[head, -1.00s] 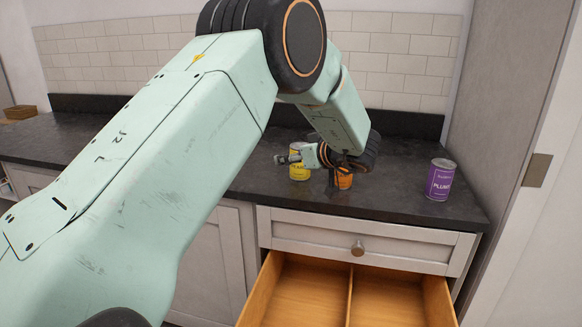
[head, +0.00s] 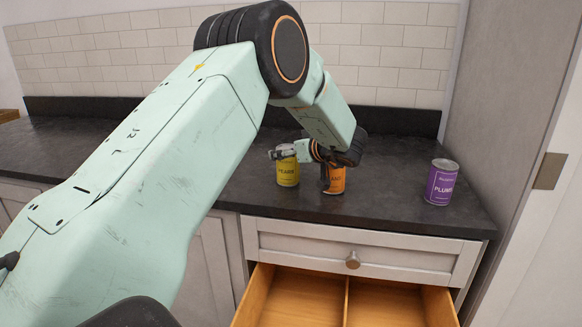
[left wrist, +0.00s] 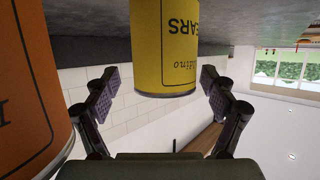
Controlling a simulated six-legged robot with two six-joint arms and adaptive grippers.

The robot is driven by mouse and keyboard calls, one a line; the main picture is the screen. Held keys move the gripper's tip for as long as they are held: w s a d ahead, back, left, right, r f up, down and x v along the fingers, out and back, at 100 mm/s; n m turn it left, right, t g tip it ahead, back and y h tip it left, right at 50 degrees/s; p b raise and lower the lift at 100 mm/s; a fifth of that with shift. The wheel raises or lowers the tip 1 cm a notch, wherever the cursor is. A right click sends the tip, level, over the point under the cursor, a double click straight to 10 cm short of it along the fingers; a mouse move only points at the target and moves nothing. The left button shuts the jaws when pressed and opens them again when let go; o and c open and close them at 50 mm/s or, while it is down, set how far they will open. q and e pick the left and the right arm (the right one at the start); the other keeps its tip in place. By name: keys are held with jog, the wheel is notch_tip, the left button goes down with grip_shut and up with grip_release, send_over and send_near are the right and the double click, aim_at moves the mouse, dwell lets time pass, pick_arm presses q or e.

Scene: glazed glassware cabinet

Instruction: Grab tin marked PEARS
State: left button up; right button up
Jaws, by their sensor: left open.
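In the left wrist view, upside down, the yellow tin (left wrist: 166,45) shows the letters "EARS". My left gripper (head: 284,153) is open at the tin's upper part. In the left wrist view its two fingers (left wrist: 157,80) flank the tin's top end, with no clear contact. How deep the tin sits between them is hard to tell.
An orange tin (head: 336,180) stands close right of the yellow one, under my wrist; it also shows in the left wrist view (left wrist: 28,85). A purple PLUMS tin (head: 441,183) stands farther right. An open, empty-looking drawer (head: 300,300) juts out below the counter (head: 390,195).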

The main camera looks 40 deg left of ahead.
pick_arm(q)
jog(key=shift+s+a+f, duration=0.35)
jog(key=shift+s+a, duration=0.05)
jog(key=shift+a, duration=0.1)
jog(key=shift+s, duration=0.1)
jog(key=shift+c, duration=0.6)
jog(key=shift+w+d, duration=0.25)
jog(key=shift+d, duration=0.2)
jog(key=c, duration=0.5)
jog(key=shift+s+a+f, duration=0.1)
jog(key=shift+s+a, duration=0.1)
jog(key=shift+a, duration=0.1)
jog(key=c, duration=0.4)
jog(key=shift+w+d, duration=0.1)
jog(key=shift+d, duration=0.05)
jog(key=c, duration=0.5)
jog(key=shift+c, duration=0.2)
